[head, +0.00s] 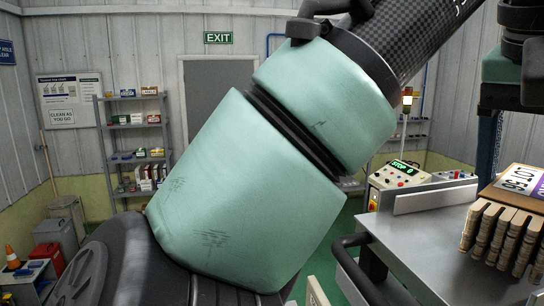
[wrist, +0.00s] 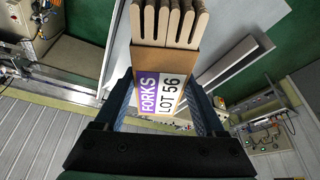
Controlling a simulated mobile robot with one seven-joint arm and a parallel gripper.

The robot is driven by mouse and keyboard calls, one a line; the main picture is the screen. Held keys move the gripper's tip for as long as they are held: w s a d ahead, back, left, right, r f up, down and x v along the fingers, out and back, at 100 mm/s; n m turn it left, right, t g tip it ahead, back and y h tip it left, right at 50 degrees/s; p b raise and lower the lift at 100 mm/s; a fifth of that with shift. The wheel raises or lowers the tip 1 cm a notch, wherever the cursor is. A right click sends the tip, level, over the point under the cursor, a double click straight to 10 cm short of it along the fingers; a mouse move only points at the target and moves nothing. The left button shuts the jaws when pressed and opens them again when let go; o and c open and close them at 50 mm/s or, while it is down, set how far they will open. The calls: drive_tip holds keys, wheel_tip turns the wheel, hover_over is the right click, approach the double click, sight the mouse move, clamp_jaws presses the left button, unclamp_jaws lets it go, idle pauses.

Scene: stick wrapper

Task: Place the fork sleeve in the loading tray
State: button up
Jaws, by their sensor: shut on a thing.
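The fork sleeve (wrist: 163,98) is a brown carton with a purple and white label reading FORKS LOT 56. Several pale wooden fork handles stick out of its open end. My gripper (wrist: 163,88) is shut on the sleeve, with one dark finger along each side. In the head view the sleeve (head: 516,183) is at the right edge, partly cut off, tilted, with its label upside down and the forks in front of the grey metal surface. I cannot tell whether it touches. The loading tray cannot be clearly told apart; a grey walled surface (head: 423,235) may be it.
A low upright metal plate (head: 435,199) stands along the surface's far edge. Beyond it is a control box (head: 398,177) with a green STOP 0 display. A dark rail (head: 352,262) runs along the near left side. My arm blocks the middle of the head view.

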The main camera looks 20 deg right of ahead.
drive_tip(key=shift+a, duration=0.15)
drive_tip(key=shift+f+b, duration=0.35)
drive_tip(key=shift+f, duration=0.2)
drive_tip(key=o, duration=1.6)
drive_tip(key=shift+c, duration=0.2)
